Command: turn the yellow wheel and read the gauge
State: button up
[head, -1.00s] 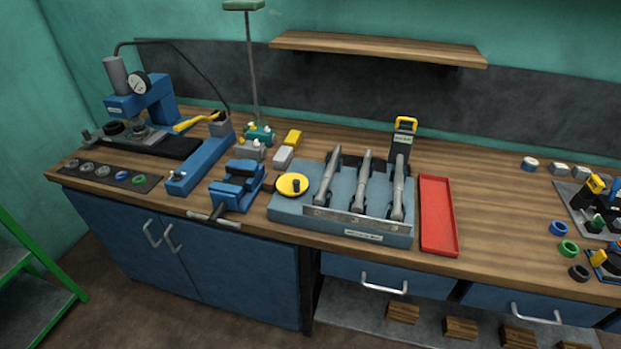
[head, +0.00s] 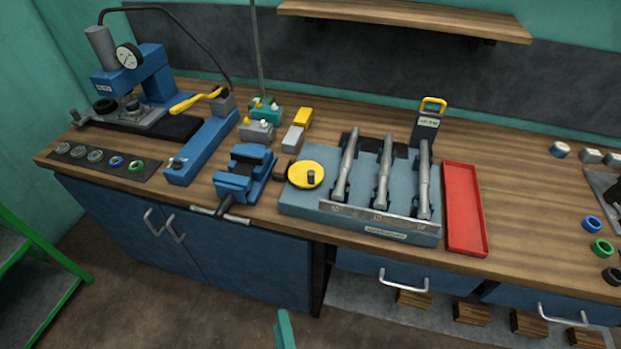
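The yellow wheel (head: 306,175) is a flat disc with a dark knob on it. It sits at the left end of a grey-blue fixture (head: 300,208) that holds three grey metal rods. A round white gauge (head: 129,56) faces front on the blue press (head: 151,75) at the back left. Its face is too small to read. A cable runs from the press to the grey block with a yellow lever (head: 195,101). I cannot make out my gripper; nothing touches the wheel.
A blue vise (head: 243,174) stands just left of the wheel, its handle past the bench edge. A red tray (head: 465,210) lies right of the fixture. A teal piece (head: 285,330) of unclear nature rises at the bottom edge. Bare wood (head: 525,215) lies right of the tray.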

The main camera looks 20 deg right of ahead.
jog(key=w+d+r+n+h, duration=0.1)
jog(key=w+d+n, duration=0.1)
jog(key=w+n, duration=0.35)
jog(key=n+g+h, duration=0.2)
jog(key=n+h, duration=0.6)
jog(key=h, duration=0.2)
send_near(309, 175)
jog(key=d, duration=0.1)
jog(key=x, duration=1)
jog(key=shift+w, duration=0.4)
grip_shut()
